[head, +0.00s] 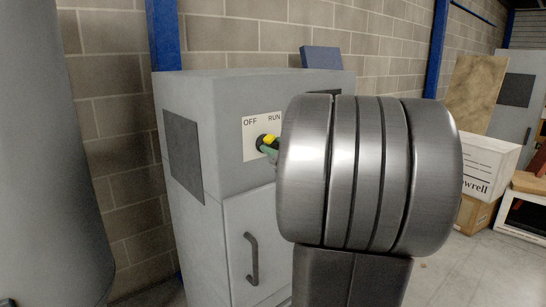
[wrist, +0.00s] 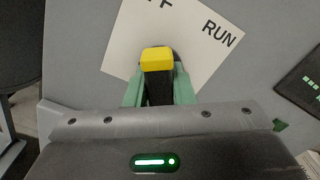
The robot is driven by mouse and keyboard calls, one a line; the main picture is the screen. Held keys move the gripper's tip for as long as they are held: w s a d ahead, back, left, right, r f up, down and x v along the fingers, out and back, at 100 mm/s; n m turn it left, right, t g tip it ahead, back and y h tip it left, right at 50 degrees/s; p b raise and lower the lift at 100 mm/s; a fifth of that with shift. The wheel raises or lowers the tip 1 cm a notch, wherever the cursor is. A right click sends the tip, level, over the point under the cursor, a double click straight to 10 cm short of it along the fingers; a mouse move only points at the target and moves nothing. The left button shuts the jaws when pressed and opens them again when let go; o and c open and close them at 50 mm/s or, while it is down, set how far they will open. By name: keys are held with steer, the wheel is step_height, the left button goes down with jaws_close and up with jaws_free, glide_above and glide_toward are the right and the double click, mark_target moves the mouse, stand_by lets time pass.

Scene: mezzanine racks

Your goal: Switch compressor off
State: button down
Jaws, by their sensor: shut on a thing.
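The compressor's rotary switch has a black handle (wrist: 158,90) with a yellow end (wrist: 158,59) on a white plate (head: 251,135) marked OFF at left and RUN at right. The plate sits on the grey cabinet (head: 240,93). My gripper (wrist: 158,84) has its green fingers shut on either side of the handle. In the wrist view the plate looks tilted, and the yellow end points up towards the partly cut-off OFF label. In the head view my wrist hides most of the gripper and part of the cabinet front.
A grey cylindrical tank (head: 45,150) stands at the left. A dark door handle (head: 252,259) projects from the cabinet's lower front. White and brown boxes (head: 487,165) stand at the right, with open floor in front of them.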

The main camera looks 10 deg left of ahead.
steer(key=shift+f+n+b, duration=0.15)
steer(key=shift+n+b, duration=0.4)
steer(key=shift+n, duration=0.15)
steer(key=c, duration=1.2)
jaws_free()
steer(key=shift+c, duration=0.2)
steer(key=v, duration=1.4)
steer(key=shift+w+a, duration=0.1)
steer(key=shift+a, duration=0.1)
steer(key=x, duration=1.3)
steer(key=shift+w+a, duration=0.2)
